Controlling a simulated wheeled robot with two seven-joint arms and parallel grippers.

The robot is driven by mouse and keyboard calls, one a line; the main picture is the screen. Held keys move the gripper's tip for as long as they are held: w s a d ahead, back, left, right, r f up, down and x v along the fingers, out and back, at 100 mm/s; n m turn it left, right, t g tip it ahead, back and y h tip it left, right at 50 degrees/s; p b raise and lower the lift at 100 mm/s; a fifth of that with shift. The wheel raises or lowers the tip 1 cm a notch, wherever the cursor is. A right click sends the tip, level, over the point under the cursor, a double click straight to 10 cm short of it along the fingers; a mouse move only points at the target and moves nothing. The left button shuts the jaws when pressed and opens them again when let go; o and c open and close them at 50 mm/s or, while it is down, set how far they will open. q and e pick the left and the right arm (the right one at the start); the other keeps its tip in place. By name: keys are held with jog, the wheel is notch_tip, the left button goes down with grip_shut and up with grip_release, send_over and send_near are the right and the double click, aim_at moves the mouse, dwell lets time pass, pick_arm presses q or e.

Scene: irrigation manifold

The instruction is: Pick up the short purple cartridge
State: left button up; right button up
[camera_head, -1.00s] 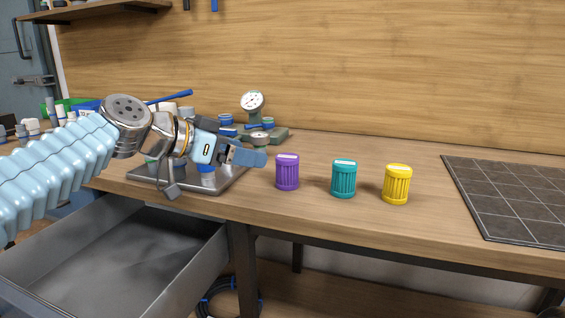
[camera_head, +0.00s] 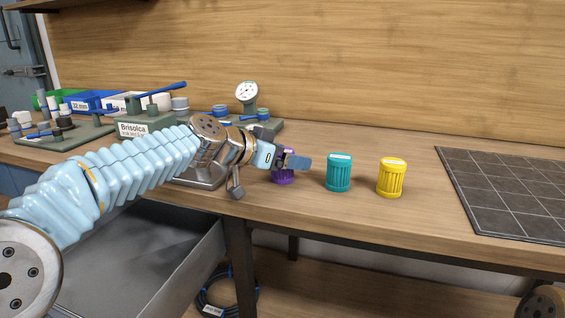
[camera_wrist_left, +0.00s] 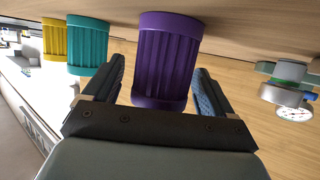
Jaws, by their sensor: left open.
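The short purple cartridge (camera_head: 283,178) stands on the bench, partly hidden behind my left gripper (camera_head: 297,160) in the head view. In the left wrist view the purple cartridge (camera_wrist_left: 167,55) is between the two open fingers of my left gripper (camera_wrist_left: 160,88). A gap shows between the cartridge and the finger on each side. A teal cartridge (camera_head: 339,173) and a yellow cartridge (camera_head: 391,178) stand upright to its right. My right gripper is not seen.
A dark tiled mat (camera_head: 500,190) lies at the right. A pressure gauge (camera_head: 246,93) stands behind my left gripper. An open drawer (camera_head: 165,265) is below the bench. The bench between the yellow cartridge and the mat is clear.

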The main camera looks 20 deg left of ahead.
pick_arm(q)
jog(key=c, duration=1.1)
